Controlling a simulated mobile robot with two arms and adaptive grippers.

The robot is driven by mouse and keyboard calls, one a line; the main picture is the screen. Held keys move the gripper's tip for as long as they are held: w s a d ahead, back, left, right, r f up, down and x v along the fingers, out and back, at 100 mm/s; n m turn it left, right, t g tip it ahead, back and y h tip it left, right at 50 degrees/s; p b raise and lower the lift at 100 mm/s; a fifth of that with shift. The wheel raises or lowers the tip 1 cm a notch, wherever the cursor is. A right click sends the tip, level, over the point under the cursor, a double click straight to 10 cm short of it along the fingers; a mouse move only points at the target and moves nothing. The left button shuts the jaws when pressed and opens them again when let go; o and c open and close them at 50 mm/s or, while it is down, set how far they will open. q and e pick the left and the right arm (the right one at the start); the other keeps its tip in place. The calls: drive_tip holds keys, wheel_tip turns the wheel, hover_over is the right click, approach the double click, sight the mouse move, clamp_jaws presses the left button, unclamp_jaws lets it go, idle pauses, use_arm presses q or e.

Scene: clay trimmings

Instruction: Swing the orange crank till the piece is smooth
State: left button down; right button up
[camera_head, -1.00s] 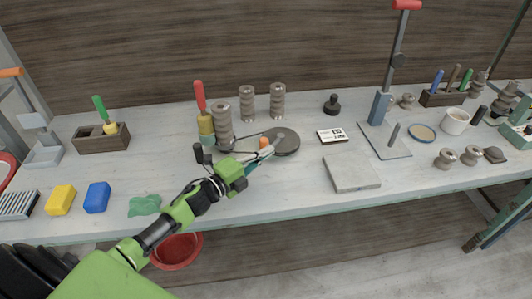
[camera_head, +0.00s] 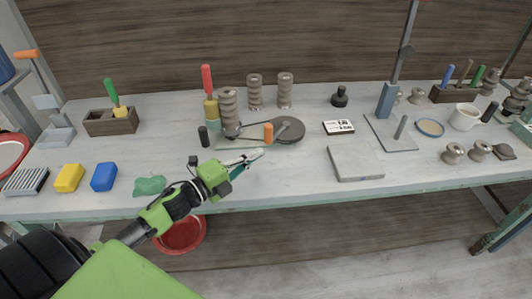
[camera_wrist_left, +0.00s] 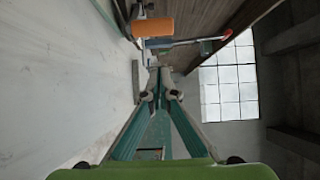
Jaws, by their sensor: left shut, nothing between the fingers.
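The orange crank knob (camera_head: 269,133) stands upright beside a flat grey disc (camera_head: 290,129) on the bench. A ribbed grey-brown piece (camera_head: 229,112) stands to the left of the disc. My left gripper (camera_head: 262,153) is shut and empty, just in front of the knob and apart from it. In the left wrist view its fingertips (camera_wrist_left: 158,92) converge with nothing between them, and the orange knob (camera_wrist_left: 153,27) shows above them. How smooth the piece is cannot be told. My right gripper is not in view.
More ribbed pieces (camera_head: 285,90) stand behind. A grey slab (camera_head: 356,163) lies to the right. A green cloth (camera_head: 149,185) lies left; the bench between has free room.

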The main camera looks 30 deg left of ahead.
use_arm(q)
drive_tip(key=shift+s+a+f, duration=0.1)
drive_tip(key=shift+s+a, duration=0.1)
drive_tip(key=shift+s, duration=0.2)
drive_tip(key=shift+s+d+f+y, duration=0.1)
drive_tip(key=shift+d+y, duration=0.05)
drive_tip(key=shift+y, duration=0.15)
drive_tip(key=d+n+y, duration=0.1)
drive_tip(key=d+n+t+y, duration=0.1)
drive_tip(key=d, duration=0.1)
drive_tip(key=s+d+n+y+p, duration=0.1)
drive_tip(key=shift+d+f+y, duration=0.1)
drive_tip(key=shift+d+y, duration=0.2)
drive_tip(key=shift+y, duration=0.1)
drive_tip(key=shift+s+d+n+y, duration=0.15)
drive_tip(key=shift+d+n+y, duration=0.3)
drive_tip(key=shift+y, duration=0.35)
drive_tip(key=shift+s+d+n+y, duration=0.15)
drive_tip(key=shift+d+n+y, duration=0.2)
drive_tip(key=shift+n+y, duration=0.35)
drive_tip(key=shift+w+p, duration=0.1)
drive_tip(key=shift+p, duration=0.2)
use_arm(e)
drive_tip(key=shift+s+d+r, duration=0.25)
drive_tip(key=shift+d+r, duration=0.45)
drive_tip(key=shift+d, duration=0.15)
